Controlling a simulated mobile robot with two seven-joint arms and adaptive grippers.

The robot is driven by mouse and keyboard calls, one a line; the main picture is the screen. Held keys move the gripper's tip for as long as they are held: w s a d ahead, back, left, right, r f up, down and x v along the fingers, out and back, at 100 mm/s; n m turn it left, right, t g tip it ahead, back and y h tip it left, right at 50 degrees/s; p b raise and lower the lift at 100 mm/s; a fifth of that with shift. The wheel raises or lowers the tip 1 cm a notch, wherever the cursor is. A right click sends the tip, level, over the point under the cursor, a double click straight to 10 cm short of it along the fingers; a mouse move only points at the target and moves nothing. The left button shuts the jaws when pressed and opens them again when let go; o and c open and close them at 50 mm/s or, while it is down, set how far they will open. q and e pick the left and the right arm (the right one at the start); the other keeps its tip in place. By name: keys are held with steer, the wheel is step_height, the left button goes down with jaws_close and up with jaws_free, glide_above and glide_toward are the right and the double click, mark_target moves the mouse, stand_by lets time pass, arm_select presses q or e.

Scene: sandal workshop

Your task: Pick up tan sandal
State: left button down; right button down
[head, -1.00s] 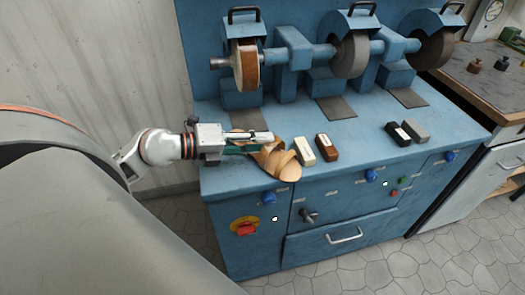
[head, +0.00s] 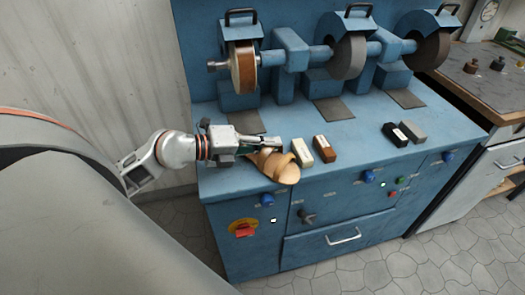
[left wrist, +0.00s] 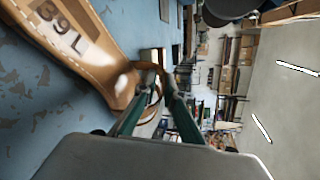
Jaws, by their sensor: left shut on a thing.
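The tan sandal (head: 282,170) is at the front left edge of the blue bench in the head view. In the left wrist view its insole (left wrist: 75,45), marked "39 L", fills the upper left. My left gripper (head: 268,145) is shut on the sandal, with its green fingers (left wrist: 158,98) at the strap. The sandal looks tilted; I cannot tell whether it still touches the bench. The gripper hides part of the sandal in the head view. My right gripper is not in view.
A cream block (head: 301,152) and a brown block (head: 324,149) lie just right of the sandal. A black block (head: 395,135) and a grey block (head: 413,131) lie further right. Grinding wheels (head: 243,68) stand behind. The bench middle (head: 360,130) is clear.

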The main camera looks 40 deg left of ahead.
arm_select(q)
steer(key=shift+r, duration=0.15)
step_height(320, 180, up, 10)
steer(key=shift+f+p, duration=0.1)
steer(key=shift+p, duration=0.9)
steer(key=c, duration=2.7)
jaws_free()
steer(key=shift+f, duration=0.1)
jaws_close()
